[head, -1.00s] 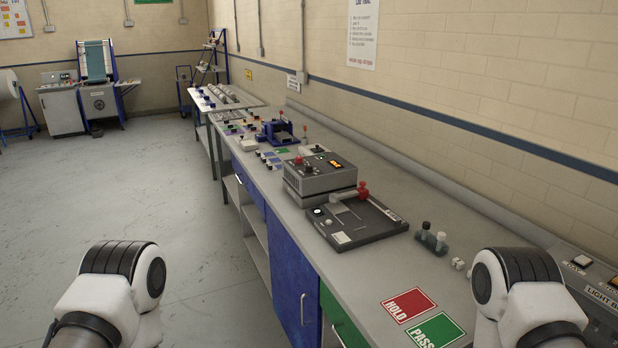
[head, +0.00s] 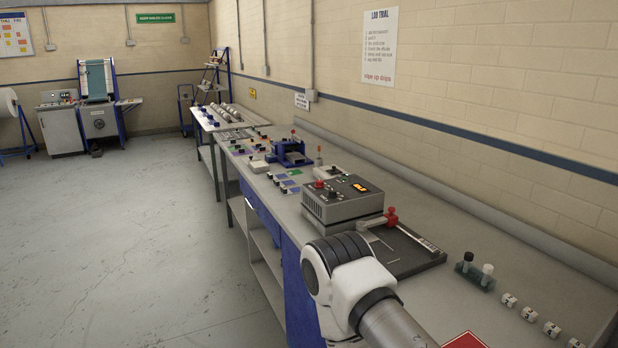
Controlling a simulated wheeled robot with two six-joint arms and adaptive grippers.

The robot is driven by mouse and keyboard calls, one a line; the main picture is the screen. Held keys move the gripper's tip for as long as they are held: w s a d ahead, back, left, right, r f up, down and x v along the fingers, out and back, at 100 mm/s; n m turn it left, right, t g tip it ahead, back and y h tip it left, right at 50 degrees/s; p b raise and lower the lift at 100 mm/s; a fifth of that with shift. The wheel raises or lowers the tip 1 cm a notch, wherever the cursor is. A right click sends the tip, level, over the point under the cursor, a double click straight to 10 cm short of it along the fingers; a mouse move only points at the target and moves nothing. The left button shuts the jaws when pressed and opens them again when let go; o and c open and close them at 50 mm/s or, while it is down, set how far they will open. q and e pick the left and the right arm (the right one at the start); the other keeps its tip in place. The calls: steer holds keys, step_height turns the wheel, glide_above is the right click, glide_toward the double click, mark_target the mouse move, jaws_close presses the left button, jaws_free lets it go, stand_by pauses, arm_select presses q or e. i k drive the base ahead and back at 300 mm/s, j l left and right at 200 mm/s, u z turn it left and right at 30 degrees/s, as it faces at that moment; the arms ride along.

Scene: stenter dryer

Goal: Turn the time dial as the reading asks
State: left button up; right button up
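A grey control box (head: 343,207) stands on the long bench, right of the picture's middle. Its sloped top has a lit orange display (head: 360,186), a red knob or button (head: 319,184) and small dark knobs. I cannot tell which knob is the time dial, and the display is too small to read. An arm link of mine fills the lower middle, in front of the bench edge. Neither of my grippers is in view.
A dark flat board with a red-handled lever (head: 391,216) lies beside the box. A blue device (head: 291,153) and small samples stand farther along the bench. Two vials (head: 487,275) and white cubes are nearer. Open floor lies left; a blue-framed machine (head: 97,112) stands far back.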

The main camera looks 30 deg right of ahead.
mark_target(332, 192)
steer(key=i, duration=3.3)
steer(key=i+z, duration=0.2)
steer(key=z, duration=0.3)
steer(key=i+j+z, duration=0.1)
steer(key=z, duration=0.35)
steer(key=i+j+z, duration=0.15)
steer(key=z, duration=0.35)
steer(key=i+j+z, duration=0.2)
steer(key=z, duration=0.3)
steer(key=j+z, duration=0.25)
steer(key=z, duration=0.25)
steer(key=i+j+z, duration=0.1)
steer(key=j+z, duration=0.2)
steer(key=z, duration=0.15)
